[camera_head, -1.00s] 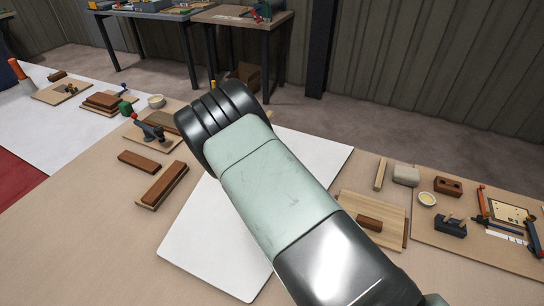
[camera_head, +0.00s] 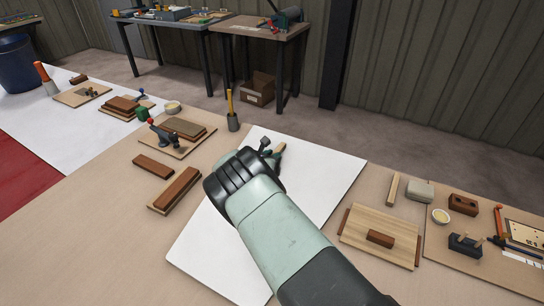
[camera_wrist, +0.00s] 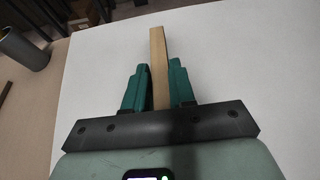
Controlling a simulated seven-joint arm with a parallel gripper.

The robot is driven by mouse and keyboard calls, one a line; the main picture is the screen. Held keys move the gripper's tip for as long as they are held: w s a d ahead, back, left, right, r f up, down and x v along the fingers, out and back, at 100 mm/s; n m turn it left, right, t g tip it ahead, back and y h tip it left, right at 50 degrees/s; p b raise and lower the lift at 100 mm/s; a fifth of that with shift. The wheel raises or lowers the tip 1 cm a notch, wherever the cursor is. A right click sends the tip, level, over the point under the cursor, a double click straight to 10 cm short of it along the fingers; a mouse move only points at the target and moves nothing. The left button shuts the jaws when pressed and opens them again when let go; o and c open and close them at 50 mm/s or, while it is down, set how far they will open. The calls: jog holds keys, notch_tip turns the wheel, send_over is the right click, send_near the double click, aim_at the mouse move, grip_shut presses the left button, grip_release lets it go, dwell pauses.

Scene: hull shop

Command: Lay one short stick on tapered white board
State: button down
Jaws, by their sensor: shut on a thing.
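The tapered white board (camera_head: 325,178) lies flat on the workbench in the middle of the head view, partly hidden behind my arm. It also fills much of the wrist view (camera_wrist: 245,70). My gripper (camera_head: 274,155) is over the far part of the board, its jaws small and partly hidden behind my wrist. In the wrist view its green fingers (camera_wrist: 159,82) are shut on a short, pale wooden stick (camera_wrist: 157,48), which sticks out beyond the fingertips. The stick shows over the board; I cannot tell whether it touches it.
A grey cup with a yellow handle (camera_head: 232,121) stands just beyond the board's far left edge. Brown blocks (camera_head: 175,188) lie to the left. To the right are a pale panel (camera_head: 365,226) with a brown block on it and another pale stick (camera_head: 393,188). The board's near part looks clear.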

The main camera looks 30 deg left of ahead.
jog(key=c, duration=0.9)
grip_release()
jog(key=shift+f, duration=0.1)
jog(key=shift+c, duration=0.2)
